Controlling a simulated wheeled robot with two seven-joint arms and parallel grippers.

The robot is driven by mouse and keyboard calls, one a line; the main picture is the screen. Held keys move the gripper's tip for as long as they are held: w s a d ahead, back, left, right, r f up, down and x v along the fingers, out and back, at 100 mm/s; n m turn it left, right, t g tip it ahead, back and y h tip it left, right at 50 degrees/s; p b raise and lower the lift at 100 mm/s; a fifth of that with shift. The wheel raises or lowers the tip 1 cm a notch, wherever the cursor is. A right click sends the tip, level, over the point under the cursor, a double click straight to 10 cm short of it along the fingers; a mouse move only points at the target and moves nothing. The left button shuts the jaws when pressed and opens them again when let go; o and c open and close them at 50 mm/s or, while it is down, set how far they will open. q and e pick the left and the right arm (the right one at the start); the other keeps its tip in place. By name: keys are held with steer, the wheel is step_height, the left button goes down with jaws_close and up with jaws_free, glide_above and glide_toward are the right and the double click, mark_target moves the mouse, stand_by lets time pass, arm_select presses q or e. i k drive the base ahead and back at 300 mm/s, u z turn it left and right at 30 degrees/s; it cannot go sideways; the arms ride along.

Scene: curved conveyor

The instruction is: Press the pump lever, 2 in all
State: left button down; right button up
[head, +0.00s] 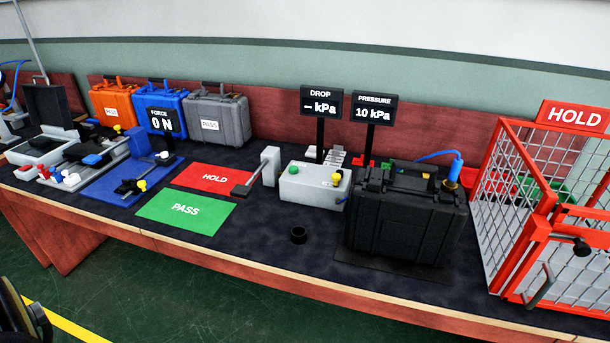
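A grey lever (245,189) sticks out low to the left from a light grey upright block (270,166) on the bench; it looks like the pump lever. Right of it stands a light grey box (312,187) with a green and a yellow button. The pressure display (372,108) above reads 10 kPa, and the drop display (321,102) shows a dash. A black case (405,218) stands upright to the right, with a blue hose (437,155) behind it leading to a brass-ended blue fitting. Neither of my grippers is in view.
A red HOLD mat (212,179) and green PASS mat (187,212) lie left of the lever. A red mesh cage (515,215) stands at right. Orange, blue and grey cases (217,118) stand behind. The front middle of the bench is mostly clear.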

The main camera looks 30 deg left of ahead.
mark_target(239, 191)
steer(key=z, duration=0.1)
steer(key=i, duration=0.8)
steer(key=u, duration=0.9)
steer(key=i, duration=0.45)
steer(key=u, duration=0.45)
